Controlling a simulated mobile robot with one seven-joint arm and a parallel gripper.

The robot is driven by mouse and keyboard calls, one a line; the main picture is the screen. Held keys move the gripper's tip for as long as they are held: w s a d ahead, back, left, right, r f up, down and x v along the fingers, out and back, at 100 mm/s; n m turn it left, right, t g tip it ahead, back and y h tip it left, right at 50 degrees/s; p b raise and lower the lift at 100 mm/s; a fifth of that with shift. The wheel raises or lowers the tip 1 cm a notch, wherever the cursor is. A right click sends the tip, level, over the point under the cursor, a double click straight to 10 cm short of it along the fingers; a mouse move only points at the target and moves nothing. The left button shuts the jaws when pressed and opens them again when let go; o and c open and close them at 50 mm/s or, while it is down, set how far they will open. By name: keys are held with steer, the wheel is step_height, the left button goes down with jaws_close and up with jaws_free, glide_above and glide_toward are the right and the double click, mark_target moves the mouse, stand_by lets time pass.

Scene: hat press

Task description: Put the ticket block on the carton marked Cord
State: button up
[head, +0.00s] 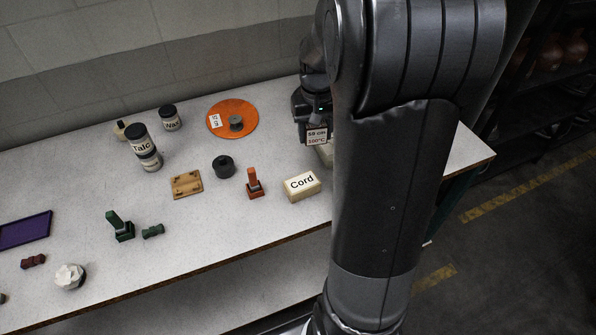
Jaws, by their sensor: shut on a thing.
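The carton marked Cord (302,186) is a small cream box on the white table, left of my arm, its label facing up. My gripper (315,124) is behind and above it, near the table's far right part, and partly hidden by my arm. It is shut on what looks like the ticket block (317,136), a small piece with a pale printed face reading about "59 cm" and a temperature. The ticket block is apart from the Cord carton. A pale thing just below it is mostly hidden by my arm.
A red stamp (254,184) and a dark round pot (223,166) stand left of the carton. An orange disc (247,107) lies behind, bearing a small grey cylinder and a white tag. The table's front edge (270,239) runs close in front of the carton.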

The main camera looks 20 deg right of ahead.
steer(key=s+d+r+m, duration=0.2)
steer(key=s+d, duration=0.1)
steer(key=s, duration=0.8)
glide_above(302, 182)
step_height(302, 182, down, 7)
steer(key=shift+s+d+r, duration=0.1)
steer(key=shift+r, duration=0.05)
steer(key=shift+f, duration=2.1)
steer(key=shift+f, duration=0.1)
steer(key=o, duration=1)
steer(key=shift+c, duration=0.2)
